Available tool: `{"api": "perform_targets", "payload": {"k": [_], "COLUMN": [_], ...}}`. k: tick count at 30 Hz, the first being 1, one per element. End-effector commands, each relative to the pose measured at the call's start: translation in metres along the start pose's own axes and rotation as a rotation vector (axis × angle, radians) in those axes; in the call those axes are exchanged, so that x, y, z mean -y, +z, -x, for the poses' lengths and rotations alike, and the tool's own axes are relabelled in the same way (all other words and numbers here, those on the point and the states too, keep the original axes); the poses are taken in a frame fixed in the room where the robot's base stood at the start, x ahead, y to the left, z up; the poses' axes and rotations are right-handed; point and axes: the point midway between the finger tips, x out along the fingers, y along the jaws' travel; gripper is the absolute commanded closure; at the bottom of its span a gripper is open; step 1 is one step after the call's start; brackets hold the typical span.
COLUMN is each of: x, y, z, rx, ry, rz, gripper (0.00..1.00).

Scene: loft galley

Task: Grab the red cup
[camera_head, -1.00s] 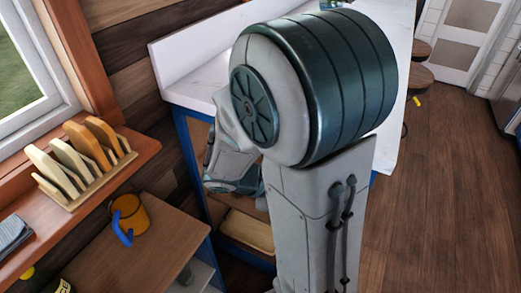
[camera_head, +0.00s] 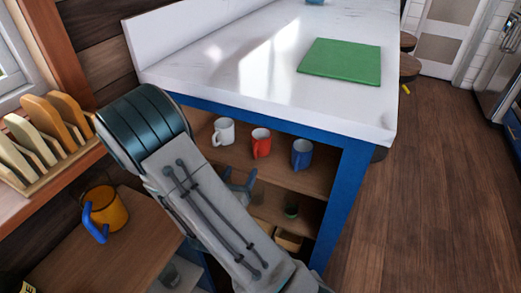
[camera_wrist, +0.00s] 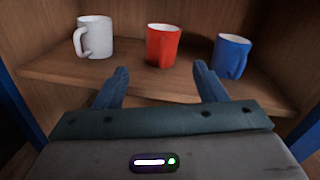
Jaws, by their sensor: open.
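The red cup (camera_head: 261,143) stands upright on the upper wooden shelf under the white counter, between a white mug (camera_head: 223,132) and a blue mug (camera_head: 302,154). In the wrist view the red cup (camera_wrist: 162,45) is near the middle, beyond my fingertips. The white mug (camera_wrist: 93,37) is to its left and the blue mug (camera_wrist: 230,56) to its right. My gripper (camera_wrist: 160,80) is open and empty, with its two blue fingers spread apart and short of the red cup. In the head view my gripper (camera_head: 240,180) shows in front of the shelf, partly hidden by my arm.
The shelf board (camera_wrist: 60,70) has bare room in front of the cups. The blue counter frame (camera_head: 345,195) bounds the shelf at the right. A green board (camera_head: 340,61) lies on the white counter.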

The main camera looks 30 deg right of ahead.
Motion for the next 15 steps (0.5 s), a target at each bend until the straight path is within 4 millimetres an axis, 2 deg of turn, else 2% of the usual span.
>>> {"api": "perform_targets", "payload": {"k": [1, 11, 15], "x": [-0.001, 0.002, 0.004], "y": [-0.006, -0.005, -0.001], "z": [-0.003, -0.020, -0.048], "rx": [0.001, 0.002, 0.001], "ry": [-0.003, -0.004, -0.008], "rz": [-0.004, -0.005, 0.000], "gripper": [0.35, 0.35, 0.35]}}
